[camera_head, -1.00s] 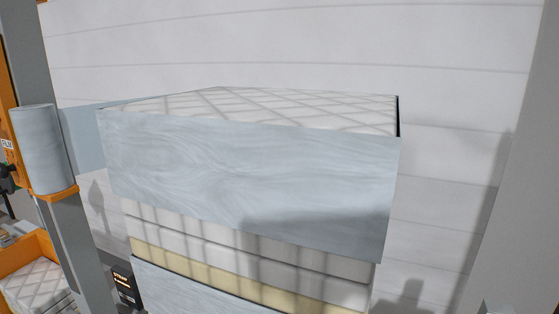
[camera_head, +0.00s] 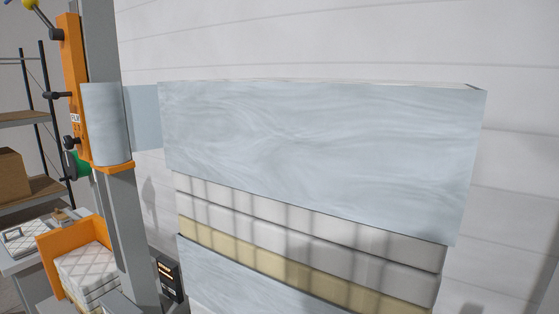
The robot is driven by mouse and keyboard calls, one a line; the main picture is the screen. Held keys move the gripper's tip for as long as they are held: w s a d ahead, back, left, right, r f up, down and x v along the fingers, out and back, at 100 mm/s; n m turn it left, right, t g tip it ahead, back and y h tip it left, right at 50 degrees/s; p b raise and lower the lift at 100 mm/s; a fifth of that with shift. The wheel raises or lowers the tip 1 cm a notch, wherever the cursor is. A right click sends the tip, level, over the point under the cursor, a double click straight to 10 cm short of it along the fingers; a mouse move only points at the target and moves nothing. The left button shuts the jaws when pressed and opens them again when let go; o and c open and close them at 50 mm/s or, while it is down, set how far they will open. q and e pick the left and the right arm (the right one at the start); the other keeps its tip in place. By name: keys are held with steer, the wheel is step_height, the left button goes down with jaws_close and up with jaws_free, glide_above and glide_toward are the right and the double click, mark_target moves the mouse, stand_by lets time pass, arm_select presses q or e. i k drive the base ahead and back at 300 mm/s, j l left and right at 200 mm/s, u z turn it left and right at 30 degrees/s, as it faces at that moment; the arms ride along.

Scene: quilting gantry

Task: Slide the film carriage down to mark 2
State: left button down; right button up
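The film carriage (camera_head: 75,85) is an orange upright bracket on the left side of a grey post (camera_head: 128,215), with dark knobs on its left. Its lower plate carries an upright roll of pale blue film (camera_head: 106,125). A strip of film (camera_head: 143,117) runs from the roll to the wrapped stack (camera_head: 315,140). Film covers the stack's upper band and a lower band, with white and cream layers bare between. I cannot read any mark 2. Neither of my grippers shows.
An orange bin (camera_head: 75,262) with quilted pieces stands at the lower left, by a grey table (camera_head: 22,262). A shelf rack (camera_head: 45,120) with a cardboard box (camera_head: 12,172) is behind. A small dark box (camera_head: 170,280) stands by the post's foot.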

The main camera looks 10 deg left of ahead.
mark_target(97, 109)
steer(key=k+j+u, duration=0.1)
steer(key=u, duration=1.1)
steer(key=j, duration=0.05)
